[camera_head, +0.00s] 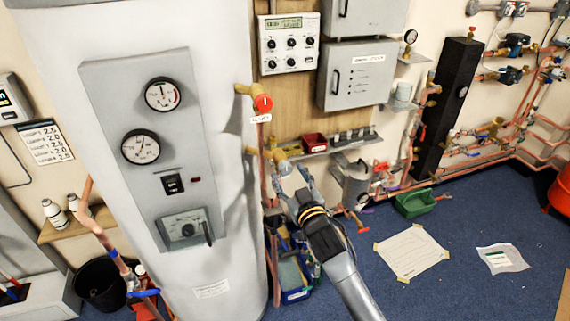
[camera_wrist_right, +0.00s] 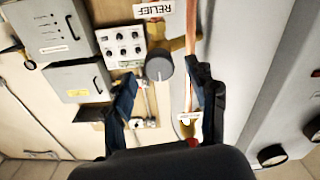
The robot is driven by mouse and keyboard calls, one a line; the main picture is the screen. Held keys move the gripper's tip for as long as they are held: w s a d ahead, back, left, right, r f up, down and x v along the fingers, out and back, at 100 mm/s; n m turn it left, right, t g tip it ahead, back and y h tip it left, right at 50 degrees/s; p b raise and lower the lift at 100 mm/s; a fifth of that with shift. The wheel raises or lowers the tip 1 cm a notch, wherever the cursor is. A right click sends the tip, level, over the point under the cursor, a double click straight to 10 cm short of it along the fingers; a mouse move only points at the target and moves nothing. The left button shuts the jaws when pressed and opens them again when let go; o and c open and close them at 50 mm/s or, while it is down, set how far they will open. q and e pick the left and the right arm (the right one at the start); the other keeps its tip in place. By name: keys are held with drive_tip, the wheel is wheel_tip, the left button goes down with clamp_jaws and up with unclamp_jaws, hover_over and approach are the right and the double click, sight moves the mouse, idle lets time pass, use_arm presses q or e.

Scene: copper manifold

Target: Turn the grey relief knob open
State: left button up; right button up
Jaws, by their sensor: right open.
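The grey relief knob (camera_wrist_right: 159,66) is a dark round cap with a pale line across it in the right wrist view. It sits on a brass fitting, with an upside-down RELIEF label (camera_wrist_right: 153,9) close by. In the head view the knob (camera_head: 284,168) is small, beside the white tank. My right gripper (camera_head: 290,183) is just below it there. In the right wrist view the gripper (camera_wrist_right: 164,78) is open, with a dark finger on either side of the knob and a visible gap to each. Whether the fingertips reach the knob's depth is unclear. My left gripper is not in view.
A red-knobbed valve (camera_head: 263,103) is above on the same tank side. The white tank (camera_head: 225,245) stands left of my right arm. A shelf with a red bin (camera_head: 314,142) is to the right. A copper pipe (camera_wrist_right: 190,70) runs near one finger.

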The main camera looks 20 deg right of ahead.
sight(287, 170)
drive_tip(key=shift+w, duration=1.8)
drive_tip(key=c, duration=1.2)
